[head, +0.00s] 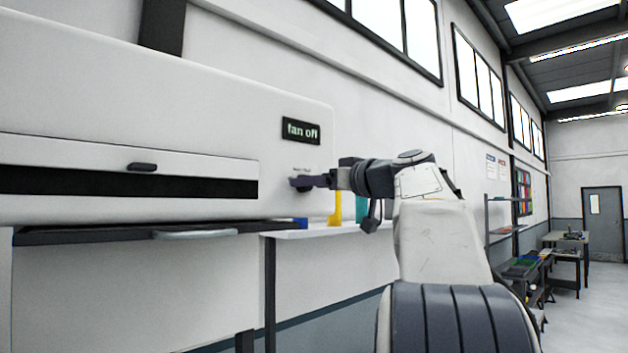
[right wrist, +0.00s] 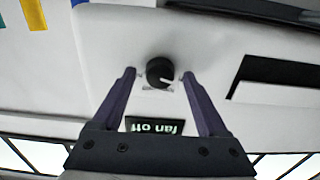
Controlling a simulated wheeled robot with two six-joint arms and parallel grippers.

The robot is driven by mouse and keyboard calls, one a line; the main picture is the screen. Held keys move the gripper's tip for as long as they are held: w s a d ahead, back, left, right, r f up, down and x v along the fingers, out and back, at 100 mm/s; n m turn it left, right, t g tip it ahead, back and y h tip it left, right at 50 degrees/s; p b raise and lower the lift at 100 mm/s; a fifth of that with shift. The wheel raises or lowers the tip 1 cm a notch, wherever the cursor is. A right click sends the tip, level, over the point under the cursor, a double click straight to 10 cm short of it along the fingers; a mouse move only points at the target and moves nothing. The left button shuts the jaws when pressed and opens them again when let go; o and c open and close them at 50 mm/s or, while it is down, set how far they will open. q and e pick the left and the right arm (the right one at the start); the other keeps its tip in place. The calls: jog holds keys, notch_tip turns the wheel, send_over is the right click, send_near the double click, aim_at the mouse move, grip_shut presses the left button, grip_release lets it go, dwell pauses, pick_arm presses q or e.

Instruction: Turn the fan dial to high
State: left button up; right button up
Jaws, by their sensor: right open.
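The fan dial (right wrist: 160,71) is a round black knob with a white pointer mark on the white machine's front panel. My right gripper (right wrist: 158,74) is open, with one finger on each side of the dial; I cannot tell whether they touch it. In the head view my right gripper (head: 300,183) reaches the panel from the right and hides the dial. A small dark display (head: 301,131) above it reads "fan off"; it shows upside down in the right wrist view (right wrist: 155,126). My left gripper is not in view.
The white machine (head: 90,80) has a dark slot (head: 120,182) and a handle (head: 142,167) left of the dial. A shelf (head: 325,231) below carries a yellow item (head: 335,210) and a teal item (head: 361,208). Workbenches (head: 545,262) stand far right beside open floor.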

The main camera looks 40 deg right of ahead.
grip_shut()
